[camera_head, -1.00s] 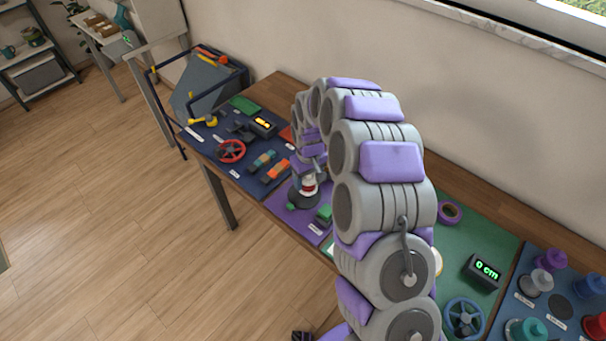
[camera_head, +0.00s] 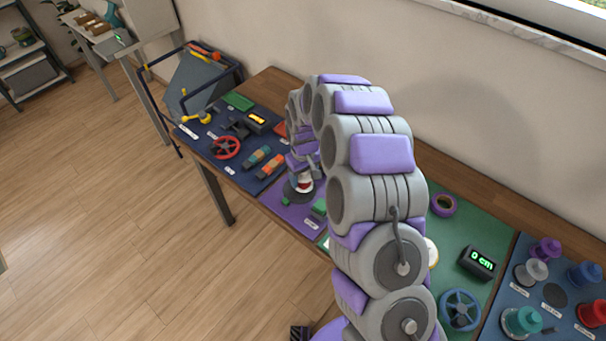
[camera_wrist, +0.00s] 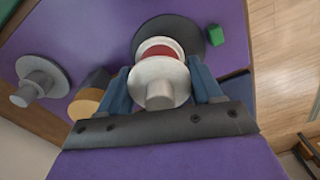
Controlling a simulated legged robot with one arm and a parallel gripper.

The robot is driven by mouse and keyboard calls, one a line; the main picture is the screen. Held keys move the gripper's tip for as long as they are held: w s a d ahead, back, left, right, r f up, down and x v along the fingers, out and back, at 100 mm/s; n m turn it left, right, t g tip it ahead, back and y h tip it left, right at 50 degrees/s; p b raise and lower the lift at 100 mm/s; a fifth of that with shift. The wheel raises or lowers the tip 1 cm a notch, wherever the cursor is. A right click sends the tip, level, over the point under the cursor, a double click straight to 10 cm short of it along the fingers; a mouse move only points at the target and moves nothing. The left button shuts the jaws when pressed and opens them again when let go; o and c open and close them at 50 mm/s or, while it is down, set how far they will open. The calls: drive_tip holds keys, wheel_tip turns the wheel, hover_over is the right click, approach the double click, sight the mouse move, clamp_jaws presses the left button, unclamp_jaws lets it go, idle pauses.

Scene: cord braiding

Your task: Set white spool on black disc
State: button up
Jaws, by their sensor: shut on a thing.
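The white spool (camera_wrist: 162,69), with a red band between its pale flanges and a grey stub facing the camera, is between the two blue fingers of my gripper (camera_wrist: 162,88). My gripper is shut on it. The black disc (camera_wrist: 186,27) lies on the purple mat directly behind the spool in the wrist view. The spool overlaps the disc, and its far end is hidden, so I cannot tell whether it touches. In the head view, the spool (camera_head: 304,184) appears small under my gripper, over the dark disc (camera_head: 291,194).
A grey-white spool (camera_wrist: 40,80) and a dark and tan round piece (camera_wrist: 86,98) stand to the left in the wrist view. A small green block (camera_wrist: 214,35) is beside the disc. A blue board (camera_head: 258,184) with a red wheel (camera_head: 226,147) adjoins the mat.

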drive_tip(key=shift+a+f, duration=0.1)
drive_tip(key=shift+a, duration=0.65)
drive_tip(key=shift+d, duration=0.8)
drive_tip(key=shift+a, duration=0.2)
drive_tip(key=shift+a+p, duration=0.4)
drive_tip(key=shift+a, duration=0.1)
drive_tip(key=shift+d, duration=0.2)
drive_tip(key=shift+a, duration=0.25)
